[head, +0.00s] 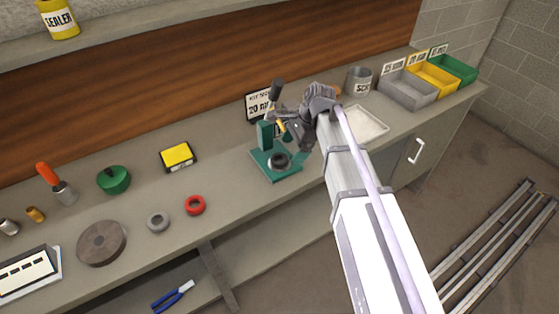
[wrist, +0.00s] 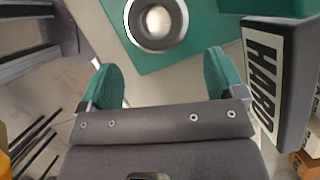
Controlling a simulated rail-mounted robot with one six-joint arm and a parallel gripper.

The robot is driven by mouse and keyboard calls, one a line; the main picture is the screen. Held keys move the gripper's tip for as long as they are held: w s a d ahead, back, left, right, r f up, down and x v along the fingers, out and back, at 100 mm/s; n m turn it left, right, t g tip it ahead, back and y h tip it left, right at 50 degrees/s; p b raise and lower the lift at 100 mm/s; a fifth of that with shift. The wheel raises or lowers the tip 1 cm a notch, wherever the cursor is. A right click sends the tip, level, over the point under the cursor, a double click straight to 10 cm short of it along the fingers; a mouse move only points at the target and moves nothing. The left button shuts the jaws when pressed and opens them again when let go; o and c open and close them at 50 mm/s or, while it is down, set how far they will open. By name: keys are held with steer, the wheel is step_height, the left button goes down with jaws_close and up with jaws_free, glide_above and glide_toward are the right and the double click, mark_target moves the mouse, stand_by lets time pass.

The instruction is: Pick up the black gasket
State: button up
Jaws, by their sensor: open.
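The black gasket (head: 279,160) is a dark ring on the green base (head: 262,171) of a small bench press. In the wrist view the dark ring (wrist: 133,22) surrounds a shiny metal dome on the green plate, cut by the top edge. My gripper (head: 287,130) is above the base, beside the green press column (head: 265,134). In the wrist view my gripper (wrist: 163,80) has its two green-padded fingers wide apart with nothing between them. The ring lies ahead of the fingertips, apart from them.
A dark block labelled "HARD" (wrist: 265,85) stands close to the right finger. A grey ring (head: 157,221) and a red ring (head: 195,205) lie on the bench to the left. A pale tray (head: 372,126), a bucket (head: 358,80) and bins (head: 408,90) are right.

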mark_target(279, 158)
steer(key=a, duration=0.2)
steer(key=s+a+f+b, duration=0.1)
steer(key=shift+s+a, duration=0.1)
steer(key=shift+b+x, duration=1.1)
steer(key=shift+x, duration=0.05)
steer(key=shift+r, duration=0.15)
steer(key=c, duration=1.1)
steer(key=shift+r+p, duration=0.1)
steer(key=shift+p, duration=0.2)
